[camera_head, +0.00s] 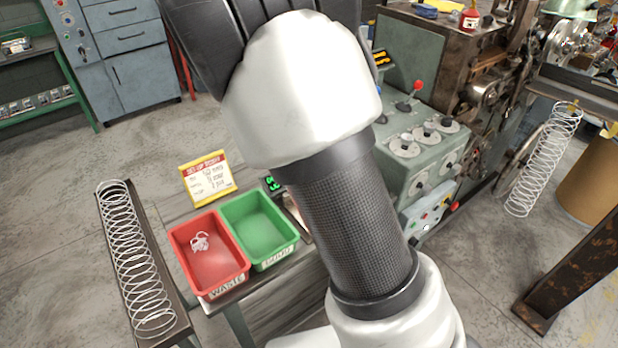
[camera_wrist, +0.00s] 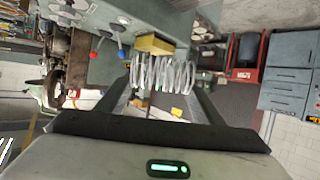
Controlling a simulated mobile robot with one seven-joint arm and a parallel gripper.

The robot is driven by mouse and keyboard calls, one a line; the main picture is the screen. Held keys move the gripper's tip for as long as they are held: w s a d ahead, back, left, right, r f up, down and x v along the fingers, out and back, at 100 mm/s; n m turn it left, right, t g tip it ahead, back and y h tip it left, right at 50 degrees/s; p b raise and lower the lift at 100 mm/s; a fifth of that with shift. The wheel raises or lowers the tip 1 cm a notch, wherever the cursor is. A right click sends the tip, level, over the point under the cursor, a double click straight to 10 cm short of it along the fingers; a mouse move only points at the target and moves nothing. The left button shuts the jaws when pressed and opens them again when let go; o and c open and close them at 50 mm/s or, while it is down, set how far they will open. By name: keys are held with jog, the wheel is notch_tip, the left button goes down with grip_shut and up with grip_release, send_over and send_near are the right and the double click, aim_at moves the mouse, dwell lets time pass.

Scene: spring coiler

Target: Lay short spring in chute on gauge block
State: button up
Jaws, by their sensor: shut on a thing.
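My gripper (camera_wrist: 162,84) shows in the wrist view, with one grey finger on each side of a short, pale wire spring (camera_wrist: 170,73). It is shut on this spring, whose coils run crosswise between the fingers. In the head view my own arm fills the middle and hides the gripper and the held spring. A small yellow block (camera_wrist: 155,43) shows just beyond the spring in the wrist view. I cannot make out for sure the gauge block or its chute.
In the head view a long spring (camera_head: 130,260) lies along a dark channel at left. A red waste bin (camera_head: 208,262) holding tangled wire stands beside an empty green bin (camera_head: 258,232). The coiler machine (camera_head: 425,140) stands right, with another long spring (camera_head: 545,160) beside it.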

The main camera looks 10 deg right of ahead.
jog(key=s+f+m+g+h+b, duration=0.2)
jog(key=s+f+b, duration=0.1)
jog(key=f, duration=0.3)
jog(key=s+a+f+m+g+h+b, duration=0.1)
jog(key=s+f+m+g+h+b, duration=0.1)
jog(key=f, duration=0.5)
jog(key=s+a+f+m+g+h+b, duration=0.1)
jog(key=s+f+m+g+h+b, duration=0.1)
jog(key=s+f+m+b, duration=0.2)
jog(key=shift+s+f, duration=0.45)
jog(key=shift+f, duration=0.2)
jog(key=shift+s+f, duration=0.4)
jog(key=shift+f, duration=1.05)
jog(key=o, duration=1.1)
jog(key=shift+g, duration=0.3)
notch_tip(320, 180, up, 10)
jog(key=shift+p, duration=0.55)
